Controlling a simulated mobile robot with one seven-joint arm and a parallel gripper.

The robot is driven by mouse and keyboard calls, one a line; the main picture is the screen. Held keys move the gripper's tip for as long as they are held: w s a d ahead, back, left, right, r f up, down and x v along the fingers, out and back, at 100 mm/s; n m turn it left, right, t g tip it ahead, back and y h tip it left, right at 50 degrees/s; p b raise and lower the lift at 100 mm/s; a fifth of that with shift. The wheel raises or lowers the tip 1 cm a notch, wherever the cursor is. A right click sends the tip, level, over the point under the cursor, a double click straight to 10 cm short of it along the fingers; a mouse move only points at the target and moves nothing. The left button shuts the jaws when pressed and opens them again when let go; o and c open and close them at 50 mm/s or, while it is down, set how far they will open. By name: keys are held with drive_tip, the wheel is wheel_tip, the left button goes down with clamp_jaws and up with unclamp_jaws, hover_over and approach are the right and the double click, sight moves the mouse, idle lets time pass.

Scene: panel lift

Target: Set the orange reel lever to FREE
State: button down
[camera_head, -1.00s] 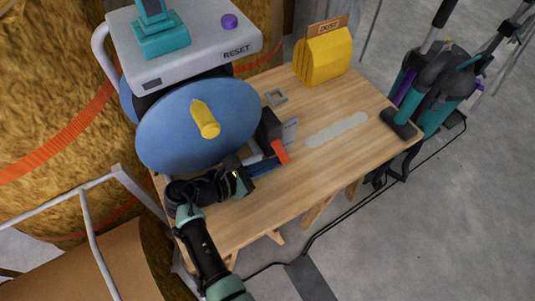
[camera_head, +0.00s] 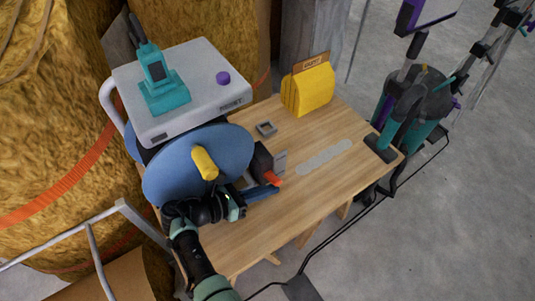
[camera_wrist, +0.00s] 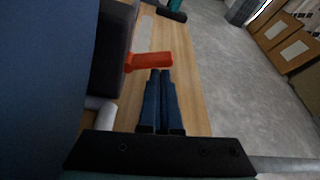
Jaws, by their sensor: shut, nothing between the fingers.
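The orange reel lever (camera_head: 271,179) sticks out to the right from a dark block (camera_head: 260,160) beside the blue reel (camera_head: 165,181). In the wrist view the lever (camera_wrist: 150,61) lies just past my fingertips, its free end pointing right. My gripper (camera_head: 277,187) is shut and empty, its long blue fingers side by side close to the lever. In the wrist view the fingertips (camera_wrist: 161,71) are right at the lever's near edge; I cannot tell whether they touch it. A grey plate (camera_head: 280,161) stands behind the lever; no FREE marking is readable.
A yellow knob (camera_head: 204,163) juts from the reel. A grey RESET box (camera_head: 185,85) with a teal piece (camera_head: 163,90) stands above it. A yellow bag (camera_head: 308,90) and a small grey frame (camera_head: 266,128) are farther back. The wooden table (camera_head: 285,215) is clear at front right.

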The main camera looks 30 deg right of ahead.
drive_tip(key=shift+r+p, duration=0.35)
drive_tip(key=shift+r, duration=0.15)
drive_tip(key=shift+w, duration=0.1)
drive_tip(key=shift+r, duration=0.1)
drive_tip(key=shift+w+a+r, duration=0.1)
drive_tip(key=shift+a, duration=0.1)
drive_tip(key=v, duration=0.3)
drive_tip(key=p+v, duration=0.1)
drive_tip(key=v, duration=0.2)
drive_tip(key=shift+a, duration=0.55)
